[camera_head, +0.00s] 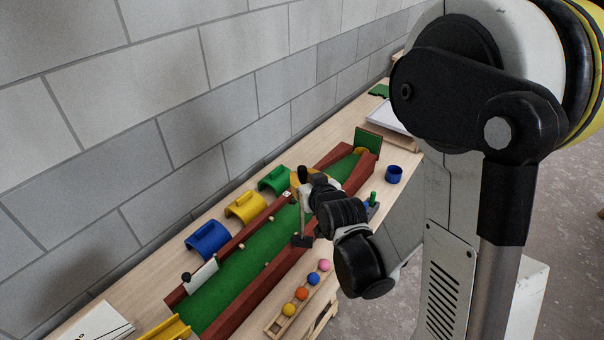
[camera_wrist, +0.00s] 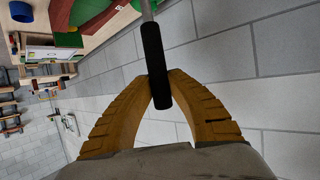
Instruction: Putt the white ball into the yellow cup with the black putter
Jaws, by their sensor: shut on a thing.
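My gripper (camera_head: 304,182) is shut on the black grip of the putter (camera_head: 303,213). The shaft hangs down, and its dark head (camera_head: 302,241) shows over the right side of the green lane (camera_head: 246,275); I cannot tell whether it touches. In the wrist view, my gripper's ochre fingers (camera_wrist: 158,78) close on the putter's black grip (camera_wrist: 153,50). I cannot make out the white ball in either view.
Red-brown battens edge the lane, with several small pegs inside. Blue (camera_head: 207,240), yellow (camera_head: 246,207) and green (camera_head: 275,180) arches stand along its left. A wooden rack (camera_head: 273,327) of coloured balls lies at right. A blue cup (camera_head: 393,175) stands beyond. A block wall borders the table.

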